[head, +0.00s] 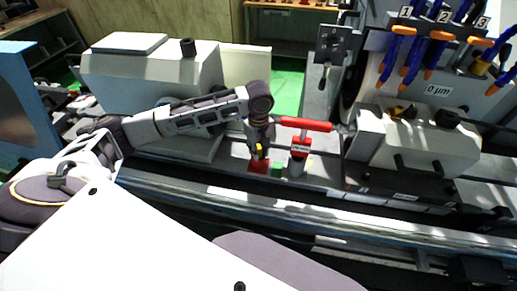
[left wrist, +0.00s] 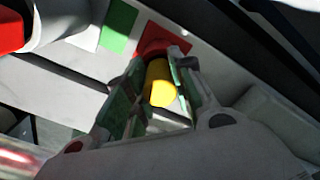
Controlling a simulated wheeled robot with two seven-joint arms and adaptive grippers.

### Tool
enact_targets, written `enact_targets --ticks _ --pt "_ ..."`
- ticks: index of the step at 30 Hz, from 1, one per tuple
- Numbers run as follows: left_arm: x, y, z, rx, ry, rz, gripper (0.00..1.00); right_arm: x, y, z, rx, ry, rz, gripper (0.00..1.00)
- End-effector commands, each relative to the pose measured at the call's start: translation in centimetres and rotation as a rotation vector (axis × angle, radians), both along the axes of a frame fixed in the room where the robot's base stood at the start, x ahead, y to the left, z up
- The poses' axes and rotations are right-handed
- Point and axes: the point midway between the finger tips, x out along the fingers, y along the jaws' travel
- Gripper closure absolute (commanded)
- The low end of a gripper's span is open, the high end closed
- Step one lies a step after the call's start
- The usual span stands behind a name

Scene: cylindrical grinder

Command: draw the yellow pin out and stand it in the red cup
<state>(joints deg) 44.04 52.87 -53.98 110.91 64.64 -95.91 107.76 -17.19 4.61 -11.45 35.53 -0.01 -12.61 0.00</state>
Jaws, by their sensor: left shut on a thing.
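My left gripper (head: 258,150) points down over the machine bed and is shut on the yellow pin. The yellow pin (left wrist: 160,84) stands between the two fingers in the left wrist view; only a small bit of it shows in the head view. A small red thing, apparently the red cup (head: 258,167), is right below the gripper; it also shows as a red square (left wrist: 152,37) just beyond the fingertips. I cannot tell whether the pin's lower end is inside it or above it. My right gripper is not in view.
A green block (head: 277,168) sits just right of the red thing. Beside it stands a white and red fixture (head: 299,150) with a red handle (head: 306,124). A grey machine housing (head: 155,85) is at left; the wheel head (head: 430,140) is at right.

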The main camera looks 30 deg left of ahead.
Motion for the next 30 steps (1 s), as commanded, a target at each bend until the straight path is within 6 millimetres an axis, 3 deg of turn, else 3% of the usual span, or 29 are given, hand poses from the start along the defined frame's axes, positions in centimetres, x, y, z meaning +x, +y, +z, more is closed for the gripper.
enact_targets --ticks 15,16,21,30 --pt "0.0 -0.01 -0.78 0.0 0.0 0.0 1.0 0.0 0.13 0.0 0.001 0.0 0.0 1.0" --pt "0.0 -0.01 -0.8 0.0 0.0 0.0 0.75 0.0 0.13 0.0 0.001 0.0 0.0 1.0" --pt "-0.03 -0.01 -0.82 0.0 0.0 0.0 0.53 -0.01 0.13 0.0 0.001 0.0 0.0 1.0" --pt "-0.03 0.01 -0.82 0.001 0.001 0.0 0.51 0.0 0.02 -0.01 0.0 0.0 0.0 1.0"
